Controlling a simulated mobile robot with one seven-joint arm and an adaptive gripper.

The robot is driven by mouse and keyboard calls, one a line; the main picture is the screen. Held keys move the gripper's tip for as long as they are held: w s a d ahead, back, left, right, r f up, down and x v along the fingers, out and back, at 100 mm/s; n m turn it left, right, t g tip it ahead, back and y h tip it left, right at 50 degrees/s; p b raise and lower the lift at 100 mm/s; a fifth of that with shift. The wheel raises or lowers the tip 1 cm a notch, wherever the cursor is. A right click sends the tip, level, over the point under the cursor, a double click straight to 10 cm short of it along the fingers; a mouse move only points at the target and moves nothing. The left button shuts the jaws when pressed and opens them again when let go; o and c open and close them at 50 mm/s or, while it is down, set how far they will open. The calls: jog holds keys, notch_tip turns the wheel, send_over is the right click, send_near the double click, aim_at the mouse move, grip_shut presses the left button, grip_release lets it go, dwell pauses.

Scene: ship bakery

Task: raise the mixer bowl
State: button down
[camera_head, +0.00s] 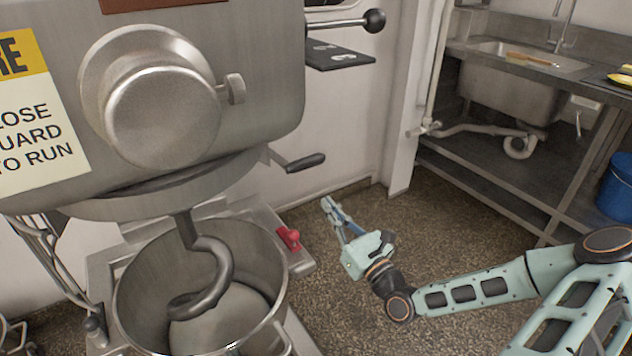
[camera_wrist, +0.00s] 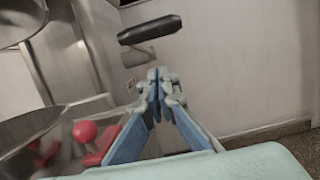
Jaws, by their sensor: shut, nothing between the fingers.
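The steel mixer bowl (camera_head: 252,262) sits low in its support below the mixer head (camera_head: 250,70). The dough hook (camera_head: 222,262) hangs down into it. A lever with a black grip (camera_head: 305,162) sticks out from the mixer's right side. This black grip shows at the top of the wrist view (camera_wrist: 150,29), beyond my fingertips and apart from them. My gripper (camera_head: 328,204) is shut and empty, right of the bowl and lower in the picture than the black grip. Its fingertips meet in the wrist view (camera_wrist: 158,80).
A red knob (camera_head: 289,238) is on the bowl support, left of my gripper; red knobs also show in the wrist view (camera_wrist: 84,131). A ball-ended lever (camera_head: 374,20) sits higher up. A wall stands behind. A sink bench (camera_head: 520,200) is right. Open floor (camera_head: 450,240) lies between.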

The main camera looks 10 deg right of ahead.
jog(key=w+a+r, duration=0.2)
jog(key=w+r, duration=0.2)
jog(key=w, duration=0.1)
jog(key=shift+w+a+r+b, duration=0.15)
jog(key=shift+w+r+b, duration=0.05)
jog(key=shift+w+b, duration=0.2)
